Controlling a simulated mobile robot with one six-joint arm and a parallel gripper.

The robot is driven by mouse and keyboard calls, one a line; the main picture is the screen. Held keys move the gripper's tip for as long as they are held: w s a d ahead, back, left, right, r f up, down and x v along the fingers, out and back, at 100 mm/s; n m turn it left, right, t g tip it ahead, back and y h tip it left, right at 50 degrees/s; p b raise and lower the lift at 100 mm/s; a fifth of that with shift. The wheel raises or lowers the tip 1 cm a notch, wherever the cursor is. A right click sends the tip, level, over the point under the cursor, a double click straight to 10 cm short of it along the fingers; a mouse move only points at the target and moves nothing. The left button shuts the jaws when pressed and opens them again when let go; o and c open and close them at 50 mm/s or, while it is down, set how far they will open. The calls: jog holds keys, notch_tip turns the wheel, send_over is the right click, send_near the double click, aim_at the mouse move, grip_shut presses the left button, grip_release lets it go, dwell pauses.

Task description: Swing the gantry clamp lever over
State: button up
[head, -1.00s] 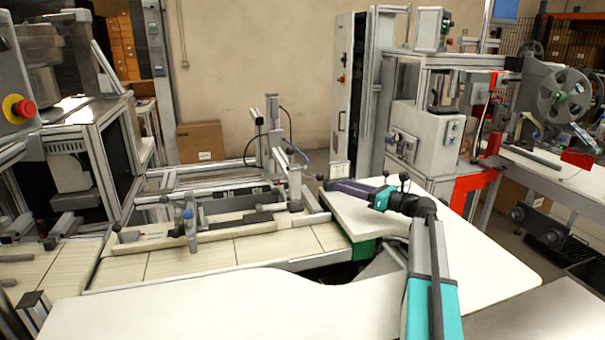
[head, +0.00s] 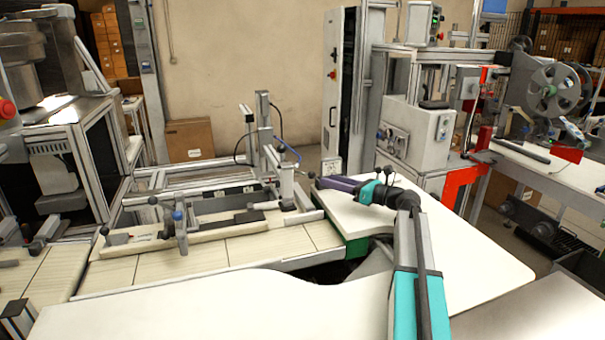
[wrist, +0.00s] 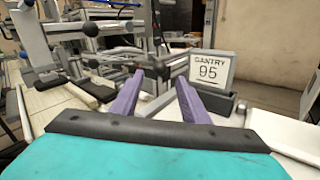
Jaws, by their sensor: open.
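My gripper (head: 318,183) is open, with two purple fingers pointing left across the table corner. In the wrist view the open fingers (wrist: 161,78) have a gap between them. A dark knob (head: 312,174) shows right at the fingertips in the head view. A dark lever-like part (wrist: 157,66) shows beyond the gap in the wrist view; I cannot tell whether the fingers touch it. The gantry (head: 285,180) is a grey metal post assembly just left of the fingers. A sign reading "GANTRY 95" (wrist: 211,70) stands right of the gap.
A rail fixture with a blue-topped post (head: 180,232) lies on the pale bench at left. A white table (head: 450,245) is under my arm. A grey control box (head: 413,130) stands behind. The white front surface (head: 210,308) is clear.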

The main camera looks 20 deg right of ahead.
aim_at(298, 173)
jog(key=p+x, duration=0.1)
jog(key=x, duration=1.1)
jog(key=shift+w+a, duration=0.1)
jog(key=shift+a, duration=0.1)
